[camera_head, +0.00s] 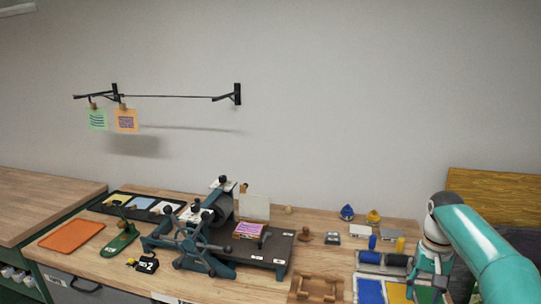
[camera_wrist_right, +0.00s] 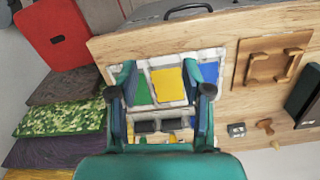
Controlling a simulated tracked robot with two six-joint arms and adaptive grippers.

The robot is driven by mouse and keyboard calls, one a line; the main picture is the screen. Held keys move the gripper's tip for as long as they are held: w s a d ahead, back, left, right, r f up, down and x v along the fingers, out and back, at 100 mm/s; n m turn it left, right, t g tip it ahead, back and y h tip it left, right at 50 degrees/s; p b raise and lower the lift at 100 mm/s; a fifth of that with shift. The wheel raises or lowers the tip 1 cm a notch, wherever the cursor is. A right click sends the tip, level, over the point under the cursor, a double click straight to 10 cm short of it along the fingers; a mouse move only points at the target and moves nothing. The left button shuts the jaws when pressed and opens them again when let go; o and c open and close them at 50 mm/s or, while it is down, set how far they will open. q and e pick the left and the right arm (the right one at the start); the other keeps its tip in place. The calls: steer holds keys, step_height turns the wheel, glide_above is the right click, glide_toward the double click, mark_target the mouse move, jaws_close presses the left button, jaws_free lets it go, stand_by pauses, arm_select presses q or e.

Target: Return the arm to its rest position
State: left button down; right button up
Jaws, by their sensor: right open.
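My right arm comes in from the right in the head view, and its teal gripper (camera_head: 428,288) points down over the right part of the workbench. In the right wrist view the two fingers of this gripper (camera_wrist_right: 166,92) are spread wide apart. Nothing is held between them. Below them lie a yellow panel (camera_wrist_right: 169,86), a green panel (camera_wrist_right: 142,90) and a blue panel (camera_head: 370,291) on the bench. My left gripper is in neither view.
A wooden frame with handles (camera_head: 316,287) lies left of the gripper. A dark press (camera_head: 205,235) stands mid-bench, with an orange tray (camera_head: 72,236) farther left. Two prints hang on a wall line (camera_head: 170,96). A red case (camera_wrist_right: 56,32) and folded cloths (camera_wrist_right: 62,118) lie beside the bench.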

steer(key=s+a+f+n+g+y, duration=0.1)
steer(key=s+a+f, duration=0.25)
steer(key=f, duration=0.35)
steer(key=s+a+f+n+g, duration=0.1)
steer(key=s+a+f+g, duration=0.2)
steer(key=f, duration=0.5)
steer(key=s+a+f+y, duration=0.1)
steer(key=s+a+f, duration=0.35)
steer(key=f, duration=0.25)
steer(key=s+a+f+t+y, duration=0.1)
steer(key=s+a+f+t, duration=0.1)
steer(key=s+a+f, duration=0.3)
steer(key=s+a+f+t+y, duration=0.1)
steer(key=s+a+f+t, duration=0.2)
steer(key=s+a+f, duration=0.3)
steer(key=shift+s+a, duration=0.7)
steer(key=shift+s, duration=1.75)
steer(key=shift+f, duration=0.1)
